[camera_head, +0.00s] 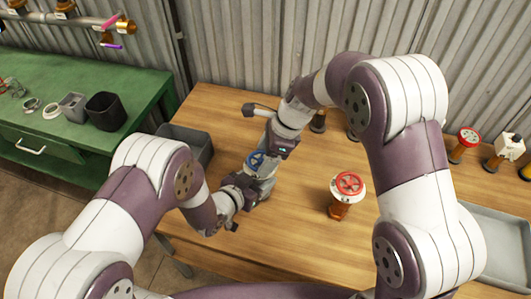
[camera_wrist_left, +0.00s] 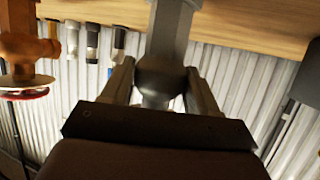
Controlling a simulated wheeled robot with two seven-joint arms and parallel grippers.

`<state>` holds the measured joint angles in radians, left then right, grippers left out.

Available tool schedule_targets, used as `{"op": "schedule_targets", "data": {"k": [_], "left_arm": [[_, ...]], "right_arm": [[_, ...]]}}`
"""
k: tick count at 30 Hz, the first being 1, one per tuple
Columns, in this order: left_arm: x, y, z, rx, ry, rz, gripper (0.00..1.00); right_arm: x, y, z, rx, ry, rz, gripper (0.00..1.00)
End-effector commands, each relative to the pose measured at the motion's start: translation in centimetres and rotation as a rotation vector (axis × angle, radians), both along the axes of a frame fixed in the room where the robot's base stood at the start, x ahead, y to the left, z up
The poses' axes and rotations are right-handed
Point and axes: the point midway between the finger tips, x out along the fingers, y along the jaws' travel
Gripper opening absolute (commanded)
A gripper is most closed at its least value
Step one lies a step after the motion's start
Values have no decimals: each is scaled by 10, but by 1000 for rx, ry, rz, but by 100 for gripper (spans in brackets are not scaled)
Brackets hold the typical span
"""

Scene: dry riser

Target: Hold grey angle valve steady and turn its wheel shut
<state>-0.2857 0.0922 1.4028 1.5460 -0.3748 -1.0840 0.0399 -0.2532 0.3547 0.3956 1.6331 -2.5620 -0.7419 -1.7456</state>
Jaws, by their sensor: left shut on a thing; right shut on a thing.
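The grey angle valve (camera_head: 262,182) stands upright on the wooden table with a blue wheel (camera_head: 256,160) on top. My left gripper (camera_head: 240,189) comes in low from the left and is shut on the valve's body. In the left wrist view its two fingers lie on either side of the grey valve body (camera_wrist_left: 160,80). My right gripper (camera_head: 270,150) reaches down from behind and above and is shut at the blue wheel. Its fingertips are partly hidden, so the exact grip on the rim is hard to see.
A brass valve with a red wheel (camera_head: 348,184) stands to the right on the table (camera_head: 300,225). More valves stand along the back, including one with a red wheel (camera_head: 468,137). A grey tray (camera_head: 500,235) is at right, a dark bin (camera_head: 185,140) at left. A green bench (camera_head: 50,95) stands far left.

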Motion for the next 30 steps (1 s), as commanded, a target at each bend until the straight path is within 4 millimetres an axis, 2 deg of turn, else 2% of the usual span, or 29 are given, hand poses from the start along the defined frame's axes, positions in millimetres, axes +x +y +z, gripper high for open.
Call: {"op": "schedule_targets", "data": {"k": [19, 20, 22, 30], "left_arm": [[0, -1, 1, -1, -2, -2, 6], [0, -1, 1, -1, -2, -2, 6], [0, -1, 1, -1, -2, -2, 6], [0, 0, 1, -1, -2, -1, 6]], "right_arm": [[0, 0, 0, 1, -2, -66, 41], [0, 0, 0, 1, -2, -65, 75], [0, 0, 0, 1, -1, -64, 97], [-1, 0, 1, 1, -1, -64, 97]]}}
